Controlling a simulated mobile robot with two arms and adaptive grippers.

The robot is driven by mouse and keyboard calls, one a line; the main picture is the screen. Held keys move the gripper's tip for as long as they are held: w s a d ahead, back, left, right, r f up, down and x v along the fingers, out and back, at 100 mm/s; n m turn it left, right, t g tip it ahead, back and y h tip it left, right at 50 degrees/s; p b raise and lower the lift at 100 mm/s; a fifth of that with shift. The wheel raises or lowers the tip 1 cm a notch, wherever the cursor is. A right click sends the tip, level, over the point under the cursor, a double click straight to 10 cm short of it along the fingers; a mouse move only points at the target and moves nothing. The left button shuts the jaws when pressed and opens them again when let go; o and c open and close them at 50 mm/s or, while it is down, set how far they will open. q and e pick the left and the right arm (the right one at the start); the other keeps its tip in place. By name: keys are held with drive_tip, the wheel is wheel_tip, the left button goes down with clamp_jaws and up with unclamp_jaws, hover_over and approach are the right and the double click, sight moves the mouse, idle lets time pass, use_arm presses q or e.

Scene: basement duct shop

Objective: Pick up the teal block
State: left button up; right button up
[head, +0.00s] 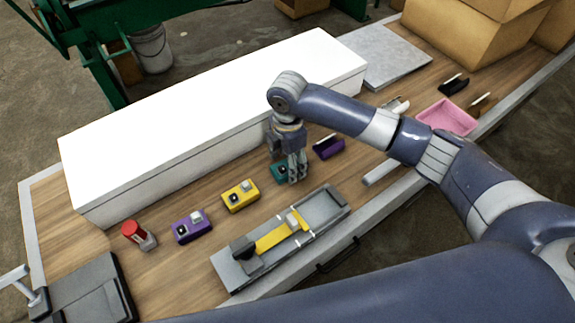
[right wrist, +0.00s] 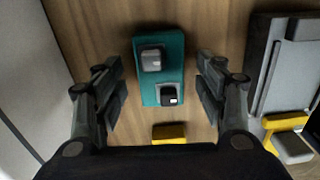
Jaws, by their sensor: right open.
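The teal block (right wrist: 163,71) lies on the wooden bench, with a grey knob and a black-and-white part on its top. In the head view the teal block (head: 277,171) is partly hidden behind my right gripper (head: 297,178). In the right wrist view my right gripper (right wrist: 163,88) is open, with one finger on each side of the block and a gap on both sides. The fingers point down over it. My left gripper is not in view.
A yellow block (head: 240,195), a purple block (head: 192,226) and a dark purple block (head: 329,147) lie nearby on the bench (head: 165,268). A grey fixture (head: 232,272) is in front, a long white box (head: 210,105) behind. A pink tray (head: 447,116) is at right.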

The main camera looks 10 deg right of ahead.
drive_tip(key=shift+f, duration=0.6)
drive_tip(key=c, duration=1.4)
drive_tip(key=shift+c, duration=0.2)
drive_tip(key=shift+r, duration=0.15)
